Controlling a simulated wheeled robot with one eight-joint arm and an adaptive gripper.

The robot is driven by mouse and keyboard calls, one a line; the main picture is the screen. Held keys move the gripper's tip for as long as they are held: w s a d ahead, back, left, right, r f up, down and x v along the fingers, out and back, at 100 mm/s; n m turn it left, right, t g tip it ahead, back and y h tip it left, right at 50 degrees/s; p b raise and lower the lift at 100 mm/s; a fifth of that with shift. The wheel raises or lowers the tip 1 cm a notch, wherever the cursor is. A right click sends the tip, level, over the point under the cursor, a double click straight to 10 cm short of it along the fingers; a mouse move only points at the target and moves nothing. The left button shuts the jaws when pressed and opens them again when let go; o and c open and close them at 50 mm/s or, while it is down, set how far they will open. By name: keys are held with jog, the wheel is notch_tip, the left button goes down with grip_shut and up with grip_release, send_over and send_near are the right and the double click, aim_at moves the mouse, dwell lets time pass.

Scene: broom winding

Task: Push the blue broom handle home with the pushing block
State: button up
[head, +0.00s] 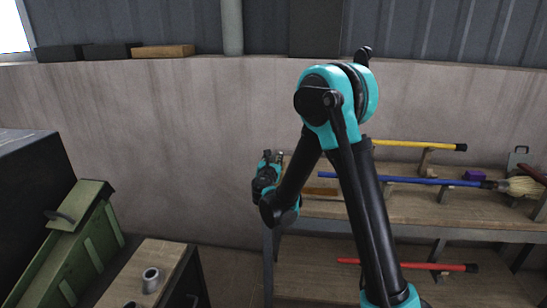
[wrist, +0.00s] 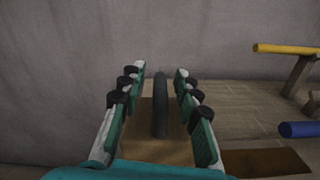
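The blue broom handle (head: 415,180) lies across the bench, its straw head to the right. Its left end (wrist: 300,130) shows at the right of the wrist view. My gripper (wrist: 160,72) is beside the bench's left end, left of the blue handle. Its fingers are spread, with a dark upright bar (wrist: 161,105) between them and visible gaps on both sides. Behind and below the bar is a tan wooden piece (wrist: 140,140), which looks like the pushing block; its side edges are hidden by the fingers. In the head view my gripper (head: 270,168) is small and partly hidden by my arm.
A yellow handle (head: 420,145) lies behind the blue one, and a red handle (head: 405,265) on the lower shelf. A small purple block (head: 475,176) is on the bench (head: 440,208). A cabinet with metal cups (head: 150,280) and a green crate (head: 75,255) stand left. A concrete wall is behind.

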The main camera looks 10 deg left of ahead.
grip_shut()
dwell(0.4)
jog(key=shift+w, duration=0.1)
